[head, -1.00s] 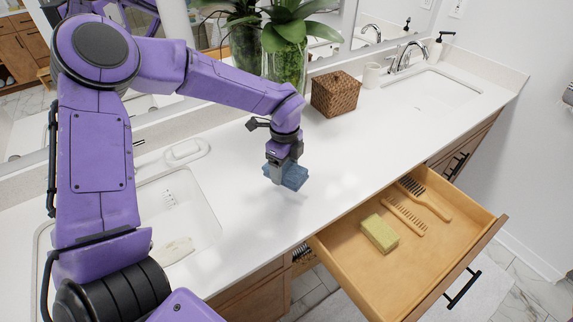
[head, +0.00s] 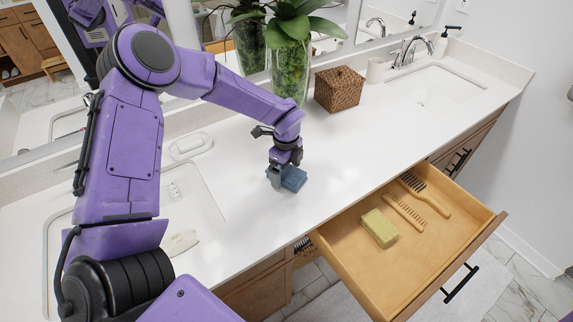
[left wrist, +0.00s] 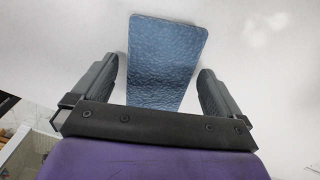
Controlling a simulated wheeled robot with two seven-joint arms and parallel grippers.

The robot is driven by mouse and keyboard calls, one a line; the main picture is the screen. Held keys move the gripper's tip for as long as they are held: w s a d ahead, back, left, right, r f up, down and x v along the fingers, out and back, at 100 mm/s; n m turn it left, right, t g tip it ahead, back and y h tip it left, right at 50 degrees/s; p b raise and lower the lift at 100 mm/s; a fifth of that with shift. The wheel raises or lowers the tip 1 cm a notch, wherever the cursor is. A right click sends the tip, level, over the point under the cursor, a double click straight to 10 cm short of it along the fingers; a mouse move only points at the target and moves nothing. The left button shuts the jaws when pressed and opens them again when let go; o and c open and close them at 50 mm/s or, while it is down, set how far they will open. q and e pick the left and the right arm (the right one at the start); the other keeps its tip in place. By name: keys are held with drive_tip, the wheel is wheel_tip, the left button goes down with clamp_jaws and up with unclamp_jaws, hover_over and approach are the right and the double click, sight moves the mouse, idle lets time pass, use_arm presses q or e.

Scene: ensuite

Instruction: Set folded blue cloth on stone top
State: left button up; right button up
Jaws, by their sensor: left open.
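The folded blue cloth (head: 293,179) appears to lie on the white stone top (head: 345,150), in front of the woven box. My left gripper (head: 280,177) is low over the stone top at the cloth's left end. In the left wrist view, the cloth (left wrist: 166,55) lies between the two spread fingers of the gripper (left wrist: 157,80). A gap shows on each side, so the fingers are open and apart from the cloth. The cloth's near end is hidden behind the gripper body. My right gripper is not in view.
A woven box (head: 338,90) and a glass vase with a plant (head: 288,70) stand behind. An open drawer (head: 345,262) holds a yellow sponge (head: 379,228), a comb and a brush. Sinks are at left and far right. The stone right of the cloth is clear.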

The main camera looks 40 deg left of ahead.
sight(286, 172)
use_arm(q)
wheel_tip(286, 172, up, 12)
drive_tip(key=b, duration=0.2)
